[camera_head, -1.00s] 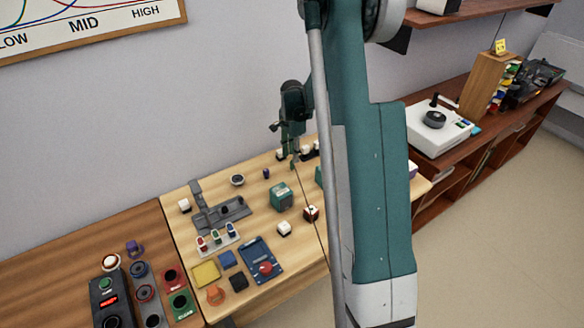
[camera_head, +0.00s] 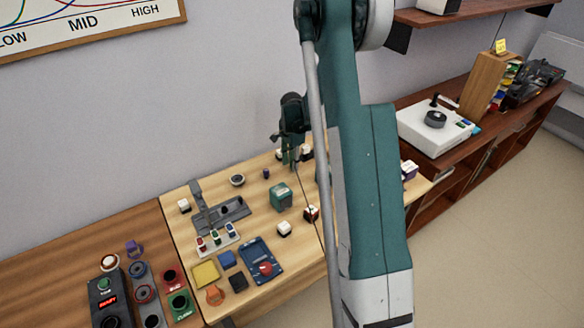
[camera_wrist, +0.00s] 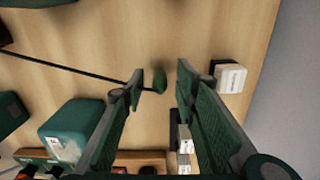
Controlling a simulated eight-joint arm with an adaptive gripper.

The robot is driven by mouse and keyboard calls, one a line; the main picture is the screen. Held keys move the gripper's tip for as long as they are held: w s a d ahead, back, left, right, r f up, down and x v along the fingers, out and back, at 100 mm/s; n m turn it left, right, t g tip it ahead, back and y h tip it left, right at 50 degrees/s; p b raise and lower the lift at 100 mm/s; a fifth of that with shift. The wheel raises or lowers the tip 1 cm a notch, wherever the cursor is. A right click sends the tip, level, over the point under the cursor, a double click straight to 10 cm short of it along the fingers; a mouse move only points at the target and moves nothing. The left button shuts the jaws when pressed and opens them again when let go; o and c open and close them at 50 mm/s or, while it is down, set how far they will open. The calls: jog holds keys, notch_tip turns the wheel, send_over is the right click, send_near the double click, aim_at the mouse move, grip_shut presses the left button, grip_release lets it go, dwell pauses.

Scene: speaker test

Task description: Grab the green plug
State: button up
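The green plug (camera_wrist: 159,80) is a small dark green piece in the wrist view, in the gap between my fingertips. A thin black cable (camera_wrist: 60,68) runs from the left toward it and passes behind the left finger, so where they join is hidden. My gripper (camera_wrist: 158,88) is open, with one finger on each side of the plug and a gap showing on both sides. I cannot tell how far the fingertips are above it. In the head view my gripper (camera_head: 290,160) is low over the back of the light wooden table (camera_head: 255,205), and the plug cannot be made out.
In the wrist view, a white block (camera_wrist: 229,76) stands right of the right finger, and a green box (camera_wrist: 70,130) lies left of the left finger. More white blocks (camera_wrist: 184,150) lie below. Several buttons and switches crowd the table's front. A wall (camera_head: 130,110) stands behind.

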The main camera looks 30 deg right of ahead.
dwell(0.4)
jog(key=c, duration=0.9)
jog(key=shift+o, duration=0.2)
jog(key=shift+r, duration=0.1)
jog(key=shift+r+p, duration=0.55)
jog(key=shift+r, duration=4.4)
